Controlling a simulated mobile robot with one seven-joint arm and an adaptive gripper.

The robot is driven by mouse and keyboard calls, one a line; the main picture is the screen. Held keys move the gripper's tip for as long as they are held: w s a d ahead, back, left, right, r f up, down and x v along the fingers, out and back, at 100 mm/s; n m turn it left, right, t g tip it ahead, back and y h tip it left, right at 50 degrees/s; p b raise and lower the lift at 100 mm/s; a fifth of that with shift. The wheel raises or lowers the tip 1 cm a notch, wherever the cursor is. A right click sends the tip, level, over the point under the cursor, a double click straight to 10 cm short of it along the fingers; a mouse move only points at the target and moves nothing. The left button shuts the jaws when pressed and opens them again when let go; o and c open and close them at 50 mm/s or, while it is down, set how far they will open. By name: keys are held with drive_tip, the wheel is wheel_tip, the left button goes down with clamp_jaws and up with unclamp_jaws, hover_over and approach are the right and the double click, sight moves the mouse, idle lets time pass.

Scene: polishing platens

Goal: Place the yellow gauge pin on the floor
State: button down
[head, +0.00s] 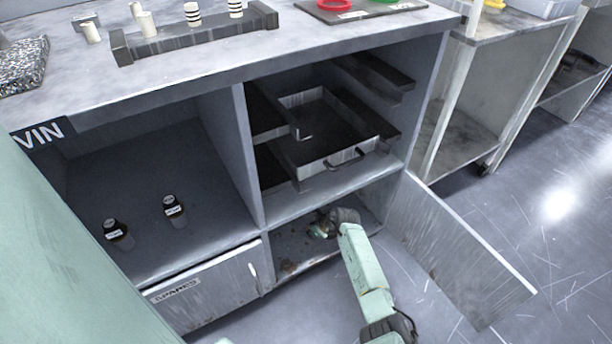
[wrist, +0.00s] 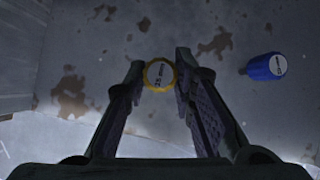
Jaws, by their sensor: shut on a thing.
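The yellow gauge pin (wrist: 159,75) has a round yellow-rimmed end with a pale label. It sits between the fingertips of my gripper (wrist: 160,68) in the wrist view, and the fingers are shut on it. In the head view my gripper (head: 322,230) reaches into the low open compartment (head: 300,247) under the cabinet. The pin is too small to make out there. I cannot tell whether it touches the stained compartment bottom. The grey scratched floor (head: 455,305) lies in front of the cabinet.
A blue pin (wrist: 263,67) lies right of my gripper in the compartment. An open door (head: 460,255) stands to the right of my arm. A shut drawer front (head: 208,288) is to the left. A shelf with a metal tray (head: 335,160) is above. Floor beyond the door is clear.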

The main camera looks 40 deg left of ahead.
drive_tip(key=a+b, duration=0.2)
drive_tip(key=a, duration=0.1)
drive_tip(key=shift+w+f+b, duration=0.25)
drive_tip(key=shift+f+b, duration=0.15)
drive_tip(key=shift+a+f+b, duration=0.25)
drive_tip(key=shift+a+b, duration=0.05)
drive_tip(key=shift+b, duration=0.25)
drive_tip(key=shift+d+f, duration=0.1)
drive_tip(key=shift+f, duration=0.1)
drive_tip(key=c, duration=1.3)
unclamp_jaws()
drive_tip(key=shift+c, duration=0.2)
drive_tip(key=p+v, duration=0.3)
drive_tip(key=v, duration=0.9)
